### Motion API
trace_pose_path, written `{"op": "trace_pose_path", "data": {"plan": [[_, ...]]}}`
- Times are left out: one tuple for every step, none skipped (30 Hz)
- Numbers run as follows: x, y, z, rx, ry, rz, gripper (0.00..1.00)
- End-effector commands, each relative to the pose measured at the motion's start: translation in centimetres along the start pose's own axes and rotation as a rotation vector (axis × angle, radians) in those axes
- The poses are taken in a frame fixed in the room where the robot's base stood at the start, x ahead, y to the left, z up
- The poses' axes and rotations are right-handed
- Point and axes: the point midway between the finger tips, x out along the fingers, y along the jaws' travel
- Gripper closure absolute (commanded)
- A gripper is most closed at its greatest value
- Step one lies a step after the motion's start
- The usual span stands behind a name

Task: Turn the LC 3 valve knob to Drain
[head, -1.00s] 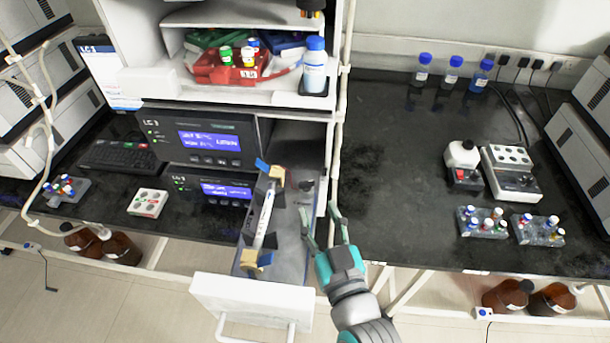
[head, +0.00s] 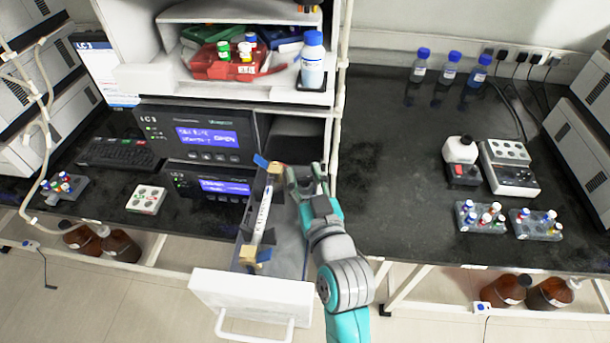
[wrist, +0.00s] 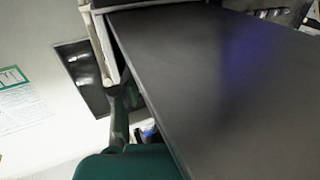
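The LC 3 stack has an upper module (head: 147,122) and a lower module (head: 182,181), both with lit blue screens. An open white-fronted drawer (head: 250,290) sticks out beside them, with a white column (head: 262,215) held between tan end blocks. I cannot make out a valve knob in either view; the compartment behind the drawer is dark and partly hidden by my gripper. My gripper (head: 305,178) is at the drawer's back right, its fingers apart and nothing visible between them.
A pale frame post (head: 336,130) stands just right of my gripper. A shelf above holds a red rack (head: 222,66) and a blue-capped bottle (head: 312,65). The right bench (head: 390,190) is clear in its left part, with bottles and vial racks farther right.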

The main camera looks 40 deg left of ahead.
Motion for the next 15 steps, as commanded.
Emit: {"op": "trace_pose_path", "data": {"plan": [[-0.01, 0.00, 0.01, 0.000, 0.000, 0.000, 0.74], [-0.01, 0.00, 0.01, 0.000, 0.000, 0.000, 0.82], [-0.01, 0.00, 0.01, 0.000, 0.000, 0.000, 0.92], [-0.02, 0.00, 0.01, 0.000, 0.000, 0.000, 0.99], [-0.02, 0.00, 0.01, 0.000, 0.000, 0.000, 1.00], [-0.02, 0.00, 0.01, 0.000, 0.000, 0.000, 1.00], [-0.02, 0.01, 0.02, 0.000, 0.000, -0.001, 1.00], [-0.02, 0.02, 0.02, 0.000, -0.001, -0.002, 1.00], [-0.01, 0.04, 0.04, 0.000, -0.001, -0.006, 1.00], [0.00, 0.07, 0.06, 0.000, -0.002, -0.010, 1.00], [0.02, 0.10, 0.09, 0.002, -0.004, -0.017, 1.00], [0.03, 0.16, 0.14, 0.001, -0.006, -0.028, 1.00], [0.04, 0.18, 0.17, 0.003, -0.007, -0.038, 1.00], [0.05, 0.20, 0.20, 0.003, -0.008, -0.049, 1.00], [0.06, 0.19, 0.23, 0.003, -0.008, -0.066, 1.00]]}}
